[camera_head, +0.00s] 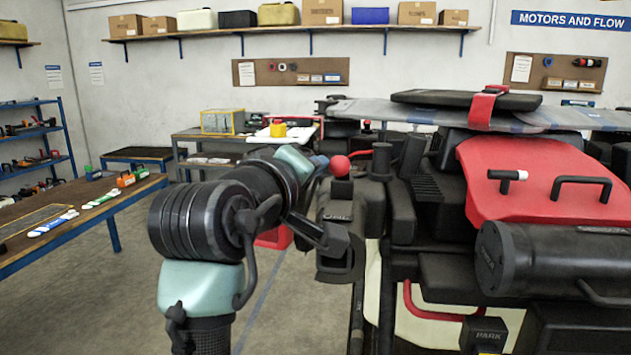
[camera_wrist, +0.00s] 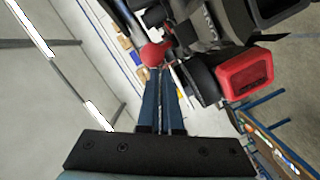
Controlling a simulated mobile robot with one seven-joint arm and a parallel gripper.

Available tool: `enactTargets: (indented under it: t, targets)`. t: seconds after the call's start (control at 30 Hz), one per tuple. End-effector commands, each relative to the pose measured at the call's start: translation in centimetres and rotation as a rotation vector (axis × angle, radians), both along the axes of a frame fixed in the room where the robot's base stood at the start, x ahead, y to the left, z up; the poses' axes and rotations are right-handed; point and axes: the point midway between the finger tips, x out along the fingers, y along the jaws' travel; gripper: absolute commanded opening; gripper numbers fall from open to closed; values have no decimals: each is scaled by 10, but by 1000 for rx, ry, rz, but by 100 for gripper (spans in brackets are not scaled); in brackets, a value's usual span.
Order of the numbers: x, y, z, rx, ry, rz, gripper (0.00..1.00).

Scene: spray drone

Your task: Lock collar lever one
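A red ball knob (camera_head: 340,166) tops the upright lever on a black collar block (camera_head: 342,215) at the near left of the drone; its small white label is hard to read. My gripper (camera_head: 320,162) reaches in from the left, its blue fingertips close beside the knob. In the wrist view the knob (camera_wrist: 153,54) sits right at the tips of my fingers (camera_wrist: 160,72). The fingers lie side by side with only a thin line between them, so they look shut, with nothing seen between them. I cannot tell whether the tips touch the knob. My arm hides part of the block's left side.
The drone's red cover (camera_head: 530,180), black tank (camera_head: 550,262) and red tube (camera_head: 430,308) lie right of the collar. A grey folded arm panel (camera_head: 370,112) is above. A workbench (camera_head: 70,215) stands at left; the floor between is mostly open.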

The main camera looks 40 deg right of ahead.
Motion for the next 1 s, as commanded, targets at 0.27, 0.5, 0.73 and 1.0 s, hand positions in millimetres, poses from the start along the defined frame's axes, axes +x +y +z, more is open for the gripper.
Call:
enactTargets:
  t: [0.27,0.5,0.73,1.0]
  targets:
    - [-3,1,-19,-92,-76,-4,0]
    - [-4,2,-24,-124,-106,-4,0]
    - [-5,3,-29,-122,-104,-5,0]
    - [-5,3,-30,-121,-104,-5,0]
